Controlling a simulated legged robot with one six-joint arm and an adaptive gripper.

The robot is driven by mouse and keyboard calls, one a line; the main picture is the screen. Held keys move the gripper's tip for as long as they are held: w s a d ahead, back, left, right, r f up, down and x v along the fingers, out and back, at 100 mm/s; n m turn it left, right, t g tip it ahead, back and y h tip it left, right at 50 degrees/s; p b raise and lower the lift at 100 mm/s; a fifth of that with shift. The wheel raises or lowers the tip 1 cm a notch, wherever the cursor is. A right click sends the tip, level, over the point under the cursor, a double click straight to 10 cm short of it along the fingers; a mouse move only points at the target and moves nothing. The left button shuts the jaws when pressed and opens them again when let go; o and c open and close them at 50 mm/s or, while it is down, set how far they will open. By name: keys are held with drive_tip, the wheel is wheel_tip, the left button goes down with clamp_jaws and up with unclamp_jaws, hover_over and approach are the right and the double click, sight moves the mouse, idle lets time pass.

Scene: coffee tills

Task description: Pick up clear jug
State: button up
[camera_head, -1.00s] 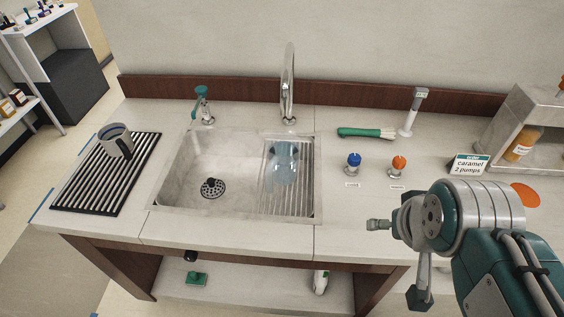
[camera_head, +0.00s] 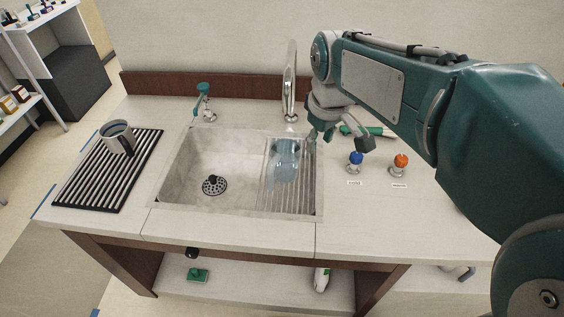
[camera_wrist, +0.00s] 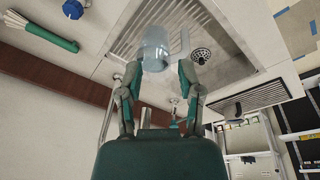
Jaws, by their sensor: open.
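The clear jug (camera_head: 284,160) is bluish and see-through. It stands on the ribbed drainer at the right side of the sink. In the wrist view the jug (camera_wrist: 154,50) shows with its handle toward the right, just beyond the fingertips. My gripper (camera_head: 321,136) is above the sink's right edge, near the tap and to the right of the jug. In the wrist view my gripper (camera_wrist: 159,68) is open, with its two fingers spread on either side of the jug's near end. Whether the fingers touch the jug cannot be told.
The sink (camera_head: 217,160) has a drain and a tall tap (camera_head: 290,85) behind it. A small teal-topped tap (camera_head: 204,100) stands at the back left. A metal pitcher (camera_head: 118,137) sits on a black rack (camera_head: 85,190). Blue (camera_head: 355,158) and orange (camera_head: 400,162) knobs stand right.

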sight(270, 171)
drive_tip(key=w+a+f+n, duration=0.1)
drive_tip(key=w+a+f, duration=0.1)
drive_tip(key=a, duration=0.2)
drive_tip(key=w+a+f+n+g, duration=0.1)
drive_tip(key=w+a+f+n, duration=0.1)
drive_tip(key=a, duration=0.1)
drive_tip(key=w+a+f+n+g, duration=0.1)
drive_tip(key=w+a+f, duration=0.1)
drive_tip(key=a+f, duration=0.1)
drive_tip(key=shift+w+a+n+h, duration=0.15)
drive_tip(key=shift+w+a+n, duration=0.05)
drive_tip(key=shift+a, duration=0.2)
drive_tip(key=shift+w+a+n+h, duration=0.15)
drive_tip(key=shift+a+n, duration=0.05)
drive_tip(key=shift+a, duration=0.2)
wheel_tip(270, 171, down, 5)
drive_tip(key=shift+f, duration=0.1)
drive_tip(key=f, duration=0.5)
drive_tip(key=shift+s+d+f, duration=0.25)
drive_tip(key=shift+s+f, duration=0.05)
drive_tip(key=shift+r, duration=0.1)
clamp_jaws()
